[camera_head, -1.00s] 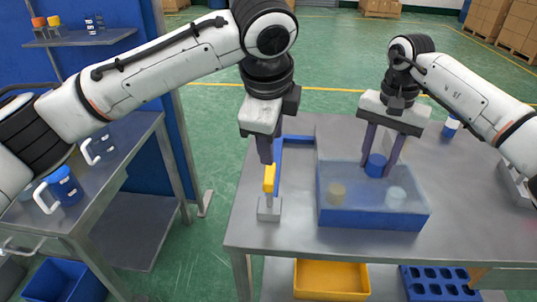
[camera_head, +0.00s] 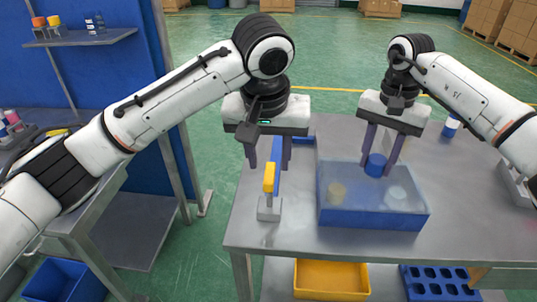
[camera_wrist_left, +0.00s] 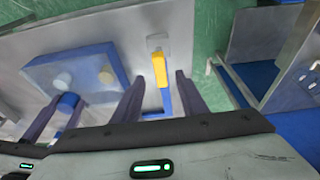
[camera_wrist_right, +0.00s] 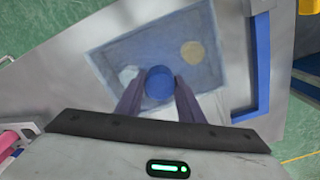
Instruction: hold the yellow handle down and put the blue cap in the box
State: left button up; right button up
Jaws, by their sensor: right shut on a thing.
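The yellow handle (camera_head: 269,177) stands upright on a small grey base (camera_head: 269,209) near the front left of the table. My left gripper (camera_head: 268,152) is open and empty above and behind it. In the left wrist view the handle (camera_wrist_left: 160,68) lies ahead, between the lines of the spread fingers (camera_wrist_left: 160,88). My right gripper (camera_head: 383,155) is shut on the blue cap (camera_head: 376,165), held over the box (camera_head: 370,217). The box has a blue lower part and cloudy see-through upper part. The cap also shows between the fingers in the right wrist view (camera_wrist_right: 159,85).
A yellowish round piece (camera_head: 337,193) and a whitish one (camera_head: 396,197) show inside the box. A blue bar (camera_head: 278,160) runs behind the handle. A blue and white container (camera_head: 451,125) stands at the table's back right.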

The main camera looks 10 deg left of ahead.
pick_arm(q)
jog(key=x, duration=1.1)
jog(key=shift+w+f, duration=0.1)
jog(key=shift+f, duration=0.2)
grip_shut()
